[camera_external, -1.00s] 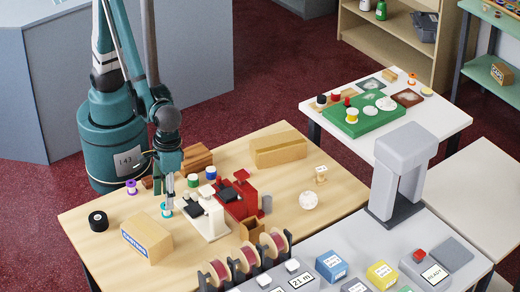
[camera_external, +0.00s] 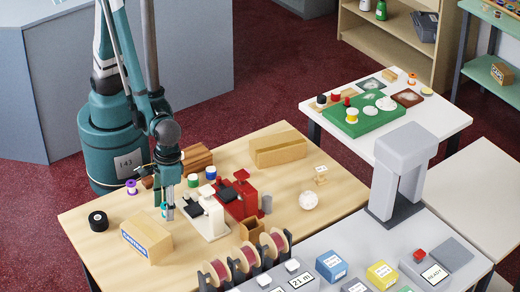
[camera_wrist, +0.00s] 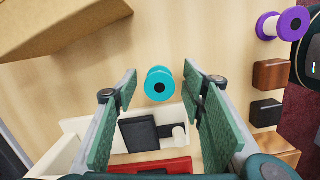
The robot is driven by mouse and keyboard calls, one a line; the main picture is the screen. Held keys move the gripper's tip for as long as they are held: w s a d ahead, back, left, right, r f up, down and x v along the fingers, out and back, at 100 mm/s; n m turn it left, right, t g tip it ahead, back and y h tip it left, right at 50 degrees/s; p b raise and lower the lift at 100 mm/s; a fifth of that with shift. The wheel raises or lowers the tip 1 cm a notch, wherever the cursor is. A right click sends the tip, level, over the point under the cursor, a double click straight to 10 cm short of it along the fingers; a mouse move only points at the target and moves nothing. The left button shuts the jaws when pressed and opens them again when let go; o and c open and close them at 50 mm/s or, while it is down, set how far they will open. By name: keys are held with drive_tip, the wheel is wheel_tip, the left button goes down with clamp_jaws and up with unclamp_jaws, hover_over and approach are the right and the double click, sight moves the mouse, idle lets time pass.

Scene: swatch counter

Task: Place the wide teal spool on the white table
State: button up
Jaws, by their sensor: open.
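The wide teal spool (camera_wrist: 159,84) stands on the wooden table, seen from above in the wrist view between the tips of my open fingers, with a gap on both sides. In the external view my gripper (camera_external: 167,208) points straight down at the spool, and its fingers partly hide it. How far down the fingers reach around it is hard to tell. The white table (camera_external: 447,108) stands at the back right and carries a green tray (camera_external: 385,122) with several spools and pale round items on it.
A cardboard box (camera_external: 147,240) is close in front of my gripper. A white and black device (camera_external: 206,222) and a red one (camera_external: 238,194) stand just right. A purple spool (camera_wrist: 289,24) and a black roll (camera_external: 98,221) are nearby. A grey scanner-like stand (camera_external: 398,170) rises before the white table.

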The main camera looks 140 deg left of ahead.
idle(0.4)
drive_tip(key=c, duration=0.9)
drive_tip(key=shift+r, duration=0.1)
drive_tip(key=shift+r+p, duration=1.1)
drive_tip(key=shift+r, duration=3.85)
drive_tip(key=shift+a+r, duration=0.1)
